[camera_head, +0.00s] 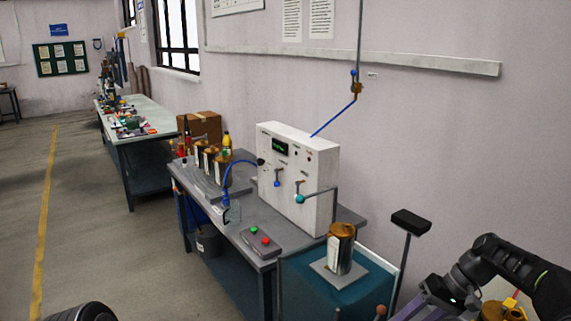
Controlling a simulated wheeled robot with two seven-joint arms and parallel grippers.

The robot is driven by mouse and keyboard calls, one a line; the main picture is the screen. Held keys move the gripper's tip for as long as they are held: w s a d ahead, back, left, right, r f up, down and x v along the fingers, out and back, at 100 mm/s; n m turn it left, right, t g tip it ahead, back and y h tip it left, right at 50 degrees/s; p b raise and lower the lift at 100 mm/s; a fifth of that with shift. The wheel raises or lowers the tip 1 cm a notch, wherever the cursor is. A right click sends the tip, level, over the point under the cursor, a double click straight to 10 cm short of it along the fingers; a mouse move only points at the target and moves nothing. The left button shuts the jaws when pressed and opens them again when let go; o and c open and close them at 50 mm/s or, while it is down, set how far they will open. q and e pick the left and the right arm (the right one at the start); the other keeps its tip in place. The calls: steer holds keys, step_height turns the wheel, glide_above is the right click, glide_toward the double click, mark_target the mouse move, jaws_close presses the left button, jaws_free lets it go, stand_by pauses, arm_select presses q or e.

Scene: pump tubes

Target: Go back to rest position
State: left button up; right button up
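My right arm comes in from the lower right corner, black and bent. It leads down to a dark grey end (462,281), where my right gripper seems to be. Its fingers cannot be made out against the purplish-grey parts beside it, so I cannot tell if it is open or shut. A black rounded part at the bottom left edge may be my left arm; no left gripper shows. A metal canister with a copper top (341,250) stands upright on a pale plate on the teal stand (318,293), apart from my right arm.
A grey workbench (285,222) carries a white control box (312,166), a red-and-green button box (261,242) and several copper-topped canisters (211,160). A black-topped post (410,222) rises near my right arm. The left floor is clear.

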steer(key=s+a+f+m+h, duration=0.1)
steer(key=s+a+f, duration=0.2)
steer(key=a+f, duration=0.5)
steer(key=s+a+f, duration=0.3)
steer(key=a+f, duration=0.1)
steer(key=f, duration=0.9)
steer(key=s+a+f+h, duration=0.1)
steer(key=s+a+f, duration=0.25)
steer(key=s, duration=0.45)
steer(key=s+a+f, duration=0.3)
steer(key=s+a, duration=0.1)
steer(key=s, duration=0.3)
steer(key=s+a+f+h, duration=0.1)
steer(key=s+a+f, duration=0.2)
steer(key=s, duration=0.5)
arm_select(q)
step_height(320, 180, down, 10)
steer(key=w+b, duration=0.1)
steer(key=b, duration=0.9)
steer(key=shift+w+d+r, duration=0.15)
steer(key=shift+w, duration=0.1)
arm_select(e)
step_height(320, 180, down, 9)
steer(key=w, duration=0.1)
steer(key=shift+a+f+m, duration=0.15)
steer(key=shift+a+m, duration=0.1)
steer(key=shift+m, duration=0.05)
